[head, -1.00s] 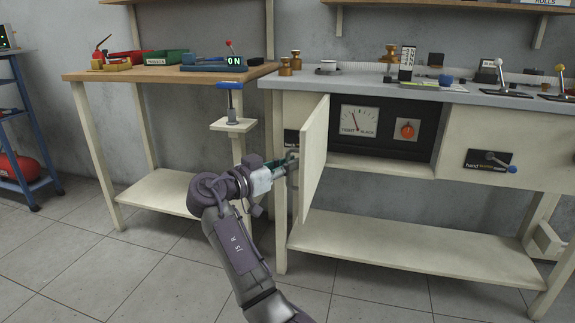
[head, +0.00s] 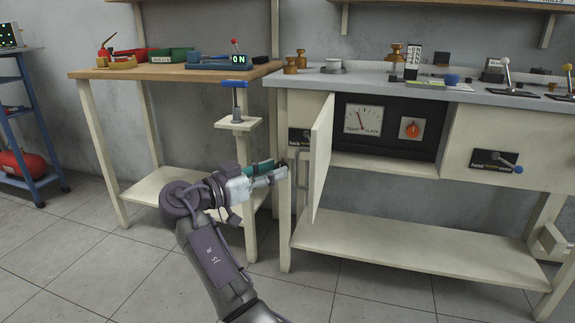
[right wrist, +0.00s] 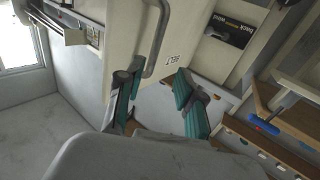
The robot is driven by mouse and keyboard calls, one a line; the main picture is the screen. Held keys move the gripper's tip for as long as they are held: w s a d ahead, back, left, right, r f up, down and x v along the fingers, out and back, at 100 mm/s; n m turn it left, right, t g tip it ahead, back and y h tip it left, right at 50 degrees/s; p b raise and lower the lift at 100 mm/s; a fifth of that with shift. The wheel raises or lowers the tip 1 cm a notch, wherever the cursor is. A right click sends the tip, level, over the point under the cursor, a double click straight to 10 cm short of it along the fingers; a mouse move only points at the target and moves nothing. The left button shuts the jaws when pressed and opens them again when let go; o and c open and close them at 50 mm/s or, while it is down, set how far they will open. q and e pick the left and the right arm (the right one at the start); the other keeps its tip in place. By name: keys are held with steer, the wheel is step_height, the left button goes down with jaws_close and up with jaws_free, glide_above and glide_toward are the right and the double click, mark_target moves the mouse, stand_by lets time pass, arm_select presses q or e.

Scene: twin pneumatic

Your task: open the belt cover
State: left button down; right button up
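The belt cover (head: 321,160) is a cream door standing swung out from the front of the right bench, seen nearly edge-on in the head view. The opening beside it shows a dark panel (head: 385,128) with a tightness dial and an orange knob. In the right wrist view, the cover's outer face (right wrist: 133,28) carries a grey bar handle (right wrist: 160,40) and a small label. My right gripper (head: 283,172) is left of the cover, near its handle. In the right wrist view its teal-padded fingers (right wrist: 158,95) are apart with nothing between them. My left gripper is not in view.
A wooden bench (head: 165,73) with trays and an ON display (head: 238,59) stands at left. A blue T-handle (head: 234,85) rises from a small shelf beside my right arm. A hand wind crank (head: 497,160) is on the right bench front. The floor in front is clear.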

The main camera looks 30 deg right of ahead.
steer(key=a, duration=0.5)
steer(key=shift+s+a, duration=0.3)
steer(key=shift+s, duration=0.05)
